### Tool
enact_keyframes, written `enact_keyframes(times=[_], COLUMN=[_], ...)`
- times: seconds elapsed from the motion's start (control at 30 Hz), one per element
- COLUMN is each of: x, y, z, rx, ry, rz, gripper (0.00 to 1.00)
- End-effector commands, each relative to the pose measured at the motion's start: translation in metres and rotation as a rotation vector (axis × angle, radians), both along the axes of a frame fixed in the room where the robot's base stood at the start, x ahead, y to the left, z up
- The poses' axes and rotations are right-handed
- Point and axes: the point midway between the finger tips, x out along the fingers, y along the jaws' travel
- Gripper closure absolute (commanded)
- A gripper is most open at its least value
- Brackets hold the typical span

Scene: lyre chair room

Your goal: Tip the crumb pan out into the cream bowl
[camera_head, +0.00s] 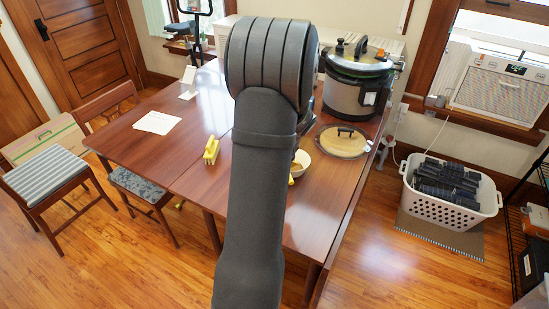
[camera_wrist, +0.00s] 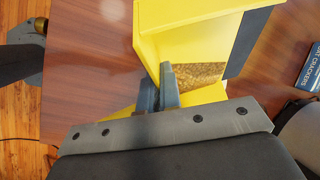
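The yellow crumb pan (camera_wrist: 165,28) fills the upper middle of the wrist view, with brown crumbs (camera_wrist: 198,74) lying inside it. My gripper (camera_wrist: 166,88) has its two grey fingers close together at the pan's near side, apparently shut on a thin part of it; the exact contact is hidden. In the head view my arm hides the gripper and most of the pan. The cream bowl (camera_head: 305,160) shows on the table just right of my arm, partly covered. A small yellow piece shows beside it, and a yellow object (camera_head: 211,150) shows left of my arm; I cannot tell how they connect.
The brown table (camera_head: 150,147) is mostly clear on the left, with a white sheet (camera_head: 157,122). A round lid (camera_head: 343,141) lies right of the bowl, and a large cooker (camera_head: 357,90) stands behind. A blue crackers box (camera_wrist: 312,70) is at the wrist view's right edge.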

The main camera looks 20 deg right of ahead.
Motion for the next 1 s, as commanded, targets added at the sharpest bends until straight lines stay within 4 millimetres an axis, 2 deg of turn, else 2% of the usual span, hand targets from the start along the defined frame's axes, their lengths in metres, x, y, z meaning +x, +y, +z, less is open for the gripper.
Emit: enact_keyframes(times=[1.0], x=[0.057], y=[-0.002], z=[-0.003], rx=[0.085], ry=[-0.056], rz=[0.000], gripper=[1.00])
